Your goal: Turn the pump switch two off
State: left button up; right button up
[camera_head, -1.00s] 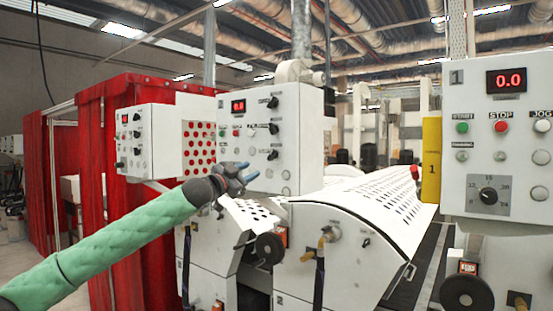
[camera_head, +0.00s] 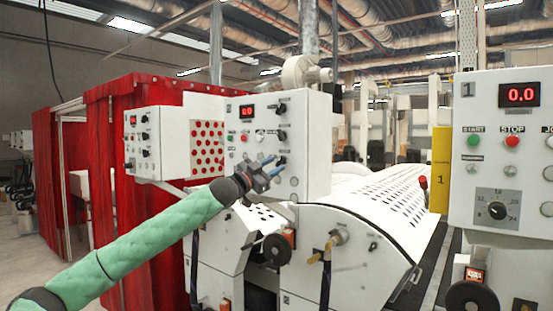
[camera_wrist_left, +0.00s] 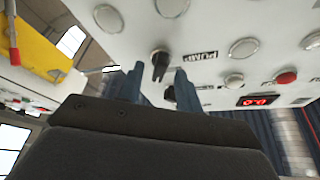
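The white control box marked 2 (camera_head: 262,172) stands in the middle of the head view, with a red 0.0 display and a column of black rotary switches on its right side. My left gripper (camera_head: 273,166) is in front of the lowest of these switches and partly hides it. In the left wrist view, a black switch knob (camera_wrist_left: 160,66) next to a PUMP label (camera_wrist_left: 200,56) shows just beyond the gap between the fingertips of my left gripper (camera_wrist_left: 157,85). The fingers are apart and empty. Another dark knob is partly hidden by one finger. My right gripper is not in view.
A second box (camera_head: 174,143) hangs at the left by red curtains (camera_head: 105,200). Control box 1 (camera_head: 500,150) and a yellow post (camera_head: 441,170) stand at the right. The perforated white machine cover (camera_head: 372,210) is just right of and below my left gripper.

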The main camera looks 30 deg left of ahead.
pick_arm(q)
jog(key=shift+p+x, duration=0.35)
jog(key=shift+x, duration=0.55)
jog(key=shift+c, duration=0.3)
grip_shut()
jog(key=shift+f, duration=0.1)
